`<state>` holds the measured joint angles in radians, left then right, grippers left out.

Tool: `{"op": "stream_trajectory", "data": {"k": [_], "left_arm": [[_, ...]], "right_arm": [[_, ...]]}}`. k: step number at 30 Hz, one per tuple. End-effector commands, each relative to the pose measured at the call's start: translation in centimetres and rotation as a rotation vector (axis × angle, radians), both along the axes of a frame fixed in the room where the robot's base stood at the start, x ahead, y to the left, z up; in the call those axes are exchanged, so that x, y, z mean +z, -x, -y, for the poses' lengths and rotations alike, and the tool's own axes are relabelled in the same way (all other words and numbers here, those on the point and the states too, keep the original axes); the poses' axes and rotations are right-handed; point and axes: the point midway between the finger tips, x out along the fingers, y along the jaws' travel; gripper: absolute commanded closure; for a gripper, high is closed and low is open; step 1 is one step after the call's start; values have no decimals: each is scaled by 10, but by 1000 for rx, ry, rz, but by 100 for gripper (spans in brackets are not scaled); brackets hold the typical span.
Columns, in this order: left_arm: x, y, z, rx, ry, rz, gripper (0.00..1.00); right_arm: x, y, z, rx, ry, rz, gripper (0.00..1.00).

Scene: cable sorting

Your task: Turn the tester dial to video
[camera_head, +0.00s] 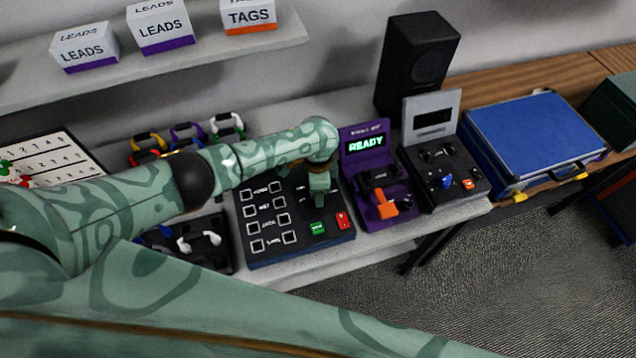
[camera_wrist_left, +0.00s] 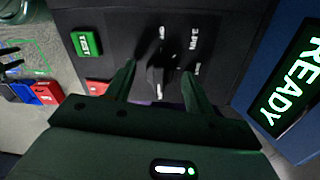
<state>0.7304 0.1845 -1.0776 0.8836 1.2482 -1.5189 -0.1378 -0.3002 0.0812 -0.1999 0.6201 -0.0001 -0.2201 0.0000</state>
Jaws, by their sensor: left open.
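The tester (camera_head: 301,249) is a blue-edged box with a dark face, several white-outlined squares, a green button (camera_head: 317,228) and a red button (camera_head: 343,219). My left gripper (camera_head: 320,196) hangs over its right part and hides the dial in the head view. In the left wrist view, the black dial (camera_wrist_left: 160,70) lies between the tips of my open left gripper (camera_wrist_left: 158,74). A gap shows on both sides. A small white mark sits at the dial's lower end. My right gripper is out of view.
A purple unit (camera_head: 377,180) with a lit READY screen stands close right of the tester. Beyond it are a black unit (camera_head: 444,174), a speaker (camera_head: 417,64) and a blue case (camera_head: 530,135). Coloured leads (camera_head: 187,133) lie behind my left arm. Labelled boxes (camera_head: 160,27) sit on a shelf.

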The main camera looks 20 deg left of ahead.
Motion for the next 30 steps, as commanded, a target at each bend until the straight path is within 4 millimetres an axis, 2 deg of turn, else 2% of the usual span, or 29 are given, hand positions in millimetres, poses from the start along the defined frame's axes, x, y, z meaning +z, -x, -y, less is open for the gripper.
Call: {"op": "stream_trajectory", "data": {"k": [5,15,19,24,30], "left_arm": [[21,-2,-1,1,1,2,47],[112,-7,-2,-2,2,3,47],[139,-8,-3,-2,0,3,47],[159,-9,-3,-1,1,0,47],[163,-9,-3,-1,0,0,47]], "right_arm": [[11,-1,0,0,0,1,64],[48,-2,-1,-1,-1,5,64],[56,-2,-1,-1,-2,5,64],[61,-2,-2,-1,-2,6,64],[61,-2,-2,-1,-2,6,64]]}}
